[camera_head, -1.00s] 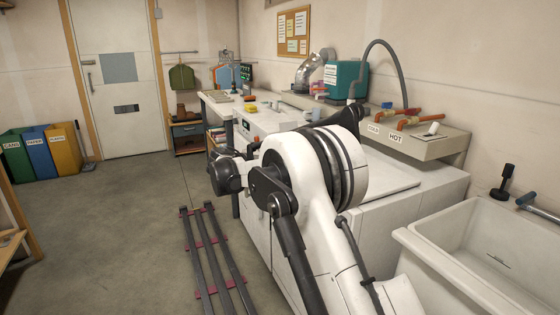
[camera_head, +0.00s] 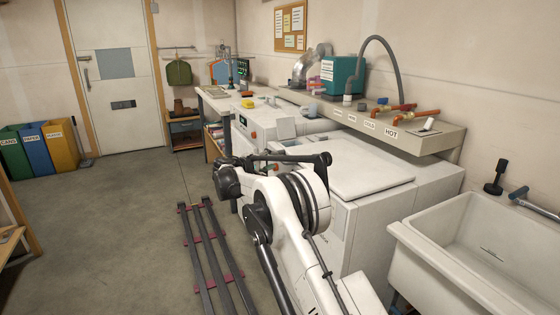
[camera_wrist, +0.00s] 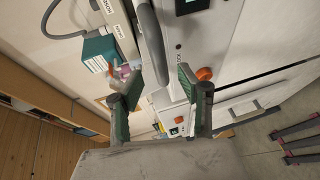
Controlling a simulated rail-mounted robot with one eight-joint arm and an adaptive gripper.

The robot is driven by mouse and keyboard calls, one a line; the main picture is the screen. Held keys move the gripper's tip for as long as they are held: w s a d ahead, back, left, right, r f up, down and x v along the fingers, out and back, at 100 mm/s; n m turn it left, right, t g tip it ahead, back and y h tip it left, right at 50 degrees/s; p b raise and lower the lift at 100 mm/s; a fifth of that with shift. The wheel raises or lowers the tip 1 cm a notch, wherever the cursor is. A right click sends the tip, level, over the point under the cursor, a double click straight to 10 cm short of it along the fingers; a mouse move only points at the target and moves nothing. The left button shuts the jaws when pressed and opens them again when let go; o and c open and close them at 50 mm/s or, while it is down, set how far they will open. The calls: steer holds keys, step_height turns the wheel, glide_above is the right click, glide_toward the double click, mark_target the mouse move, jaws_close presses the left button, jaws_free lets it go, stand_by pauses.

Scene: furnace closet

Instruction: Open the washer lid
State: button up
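The washer lid (camera_head: 368,168) is a broad, pale, flat panel on the white machine near the middle of the head view. It appears to lie flat and closed. My arm stands in front and to the left of that machine, hiding part of its front. My gripper (camera_wrist: 160,76) shows in the wrist view with its two green-padded fingers spread apart and nothing held between them. A grey bar-like edge (camera_wrist: 152,38) lies beyond the fingers; I cannot tell what it belongs to. In the head view I cannot clearly make out the fingers.
A second white machine with an orange knob (camera_head: 253,135) stands farther back. A shelf with valves (camera_head: 405,112) and a teal box (camera_head: 343,76) is behind the machines. A white sink (camera_head: 480,240) is at right. Dark rails (camera_head: 210,250) lie on the floor at left.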

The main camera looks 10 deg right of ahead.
mark_target(278, 158)
steer(key=shift+x, duration=2.8)
jaws_close()
